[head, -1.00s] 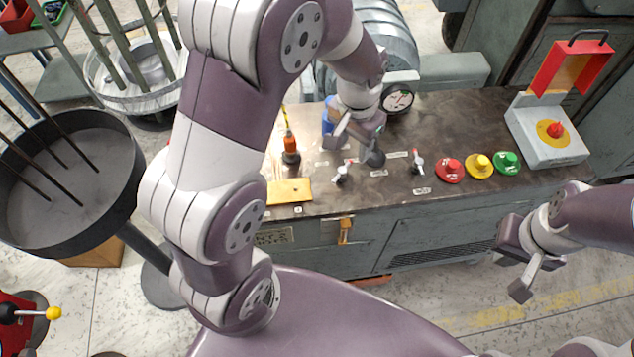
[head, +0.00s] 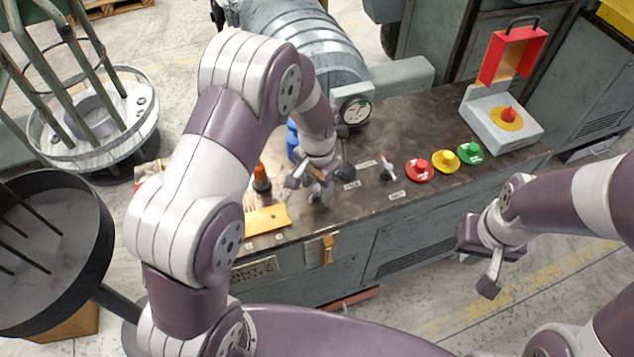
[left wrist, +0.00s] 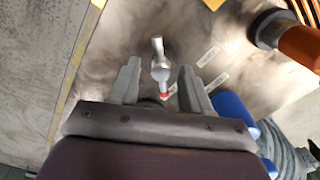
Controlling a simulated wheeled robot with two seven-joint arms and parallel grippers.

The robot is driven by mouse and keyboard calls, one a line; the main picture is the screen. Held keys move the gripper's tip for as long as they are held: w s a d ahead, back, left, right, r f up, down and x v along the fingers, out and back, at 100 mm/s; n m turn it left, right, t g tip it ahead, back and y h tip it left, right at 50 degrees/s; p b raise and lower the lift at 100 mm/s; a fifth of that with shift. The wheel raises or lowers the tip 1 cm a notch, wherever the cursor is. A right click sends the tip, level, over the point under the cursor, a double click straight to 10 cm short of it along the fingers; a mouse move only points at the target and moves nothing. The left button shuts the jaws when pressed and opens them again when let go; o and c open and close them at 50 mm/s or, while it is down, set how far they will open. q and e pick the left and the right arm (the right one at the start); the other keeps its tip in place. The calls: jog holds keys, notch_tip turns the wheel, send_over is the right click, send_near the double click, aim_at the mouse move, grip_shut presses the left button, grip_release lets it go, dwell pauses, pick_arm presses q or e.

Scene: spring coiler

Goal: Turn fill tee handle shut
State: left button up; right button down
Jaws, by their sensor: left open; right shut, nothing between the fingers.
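A small metal tee handle with a red tip stands on the dark bench top; in the left wrist view the handle (left wrist: 160,66) lies between my left gripper's fingers (left wrist: 160,88), with a gap on each side. In the head view my left gripper (head: 318,178) is open, low over this handle and mostly covering it. A second tee handle (head: 387,169) stands to the right, clear of both grippers. The labels beside them are too small to read. My right gripper (head: 488,264) is shut and empty, in front of the bench's right part.
Red (head: 419,170), yellow (head: 446,161) and green (head: 470,153) buttons sit right of the handles. A red-lidded box (head: 503,122) stands open at the far right. An orange-and-black tool (head: 262,179), a yellow plate (head: 266,219) and a gauge (head: 356,110) are near my left gripper.

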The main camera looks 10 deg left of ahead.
pick_arm(q)
jog(key=shift+c, duration=1.2)
grip_shut()
